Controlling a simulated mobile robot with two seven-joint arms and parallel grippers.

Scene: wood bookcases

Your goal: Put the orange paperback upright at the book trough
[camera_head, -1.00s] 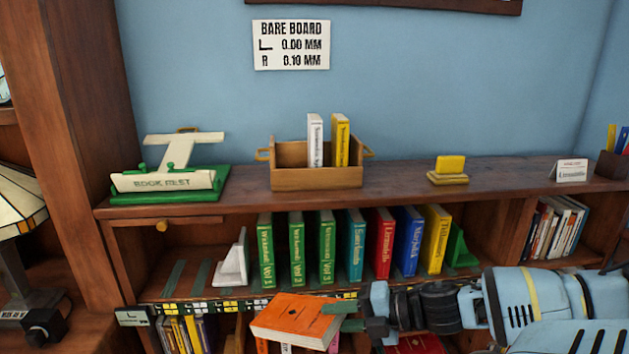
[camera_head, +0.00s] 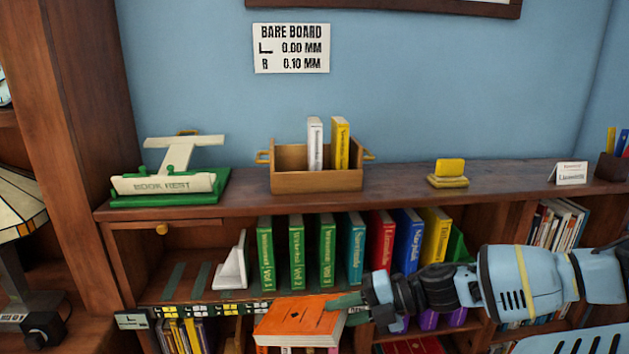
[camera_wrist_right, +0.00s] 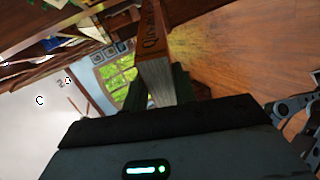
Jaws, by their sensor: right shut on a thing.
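The orange paperback (camera_head: 300,320) lies nearly flat in front of the shelves, its cover facing up. My right gripper (camera_head: 345,306) is shut on its right edge. In the right wrist view the orange paperback (camera_wrist_right: 152,45) stands out from between the dark green fingers (camera_wrist_right: 160,88), its page edges toward the camera. The book trough (camera_head: 317,181) is a wooden box with side handles on top of the bookcase. A white book (camera_head: 315,145) and a yellow book (camera_head: 340,145) stand upright in it toward its right side, with free room at its left. My left gripper is out of view.
A green and cream book rest (camera_head: 170,182) stands left of the trough, and yellow blocks (camera_head: 449,172) stand to its right. Below, several upright books (camera_head: 296,252) fill the shelf beside a white bookend (camera_head: 233,265).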

